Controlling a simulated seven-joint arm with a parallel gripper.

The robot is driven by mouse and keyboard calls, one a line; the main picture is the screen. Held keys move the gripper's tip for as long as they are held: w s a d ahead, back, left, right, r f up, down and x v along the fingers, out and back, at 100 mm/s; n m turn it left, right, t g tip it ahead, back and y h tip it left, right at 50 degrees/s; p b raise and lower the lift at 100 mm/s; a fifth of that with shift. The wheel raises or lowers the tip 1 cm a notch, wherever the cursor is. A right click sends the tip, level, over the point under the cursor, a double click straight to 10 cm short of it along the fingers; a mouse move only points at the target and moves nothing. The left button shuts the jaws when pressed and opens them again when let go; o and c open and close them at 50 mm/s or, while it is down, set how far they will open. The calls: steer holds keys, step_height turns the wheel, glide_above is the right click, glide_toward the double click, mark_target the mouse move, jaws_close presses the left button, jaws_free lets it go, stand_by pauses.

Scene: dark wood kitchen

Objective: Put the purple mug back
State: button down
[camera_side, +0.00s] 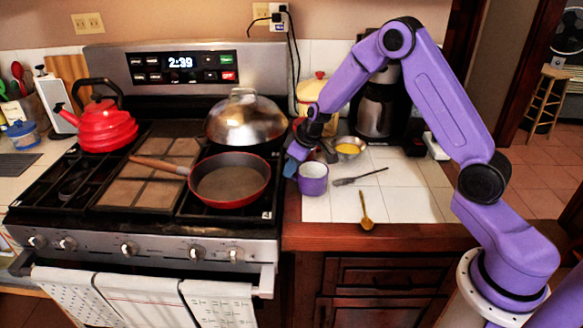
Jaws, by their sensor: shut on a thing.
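The purple mug (313,184) has a pale inside and is upright at the left part of the white tiled counter (405,204), right of the stove. My gripper (293,162) points down at the mug's upper left side. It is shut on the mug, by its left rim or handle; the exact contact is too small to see. I cannot tell whether the mug's base touches the tiles.
A metal bowl with yellow contents (347,147), a dark utensil (360,177) and a wooden spoon (366,212) are close by. A red pan (230,184) is on the stove to the left. The right tiles are clear.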

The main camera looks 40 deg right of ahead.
steer(key=shift+f, duration=0.1)
steer(key=c, duration=1.4)
jaws_free()
steer(key=v, duration=1.2)
steer(key=s+a+r+n+g, duration=0.1)
steer(key=s+a+n, duration=0.1)
steer(key=s+a, duration=0.55)
steer(key=s+a+r+n+g, duration=0.2)
steer(key=s+a, duration=0.2)
steer(key=s, duration=0.7)
steer(key=s+d+n, duration=0.1)
steer(key=s, duration=0.5)
steer(key=s+d+n, duration=0.1)
steer(key=s, duration=0.5)
steer(key=s+d+n+h, duration=0.1)
steer(key=s+n, duration=0.1)
steer(key=s, duration=0.3)
steer(key=shift+s+d+g, duration=0.4)
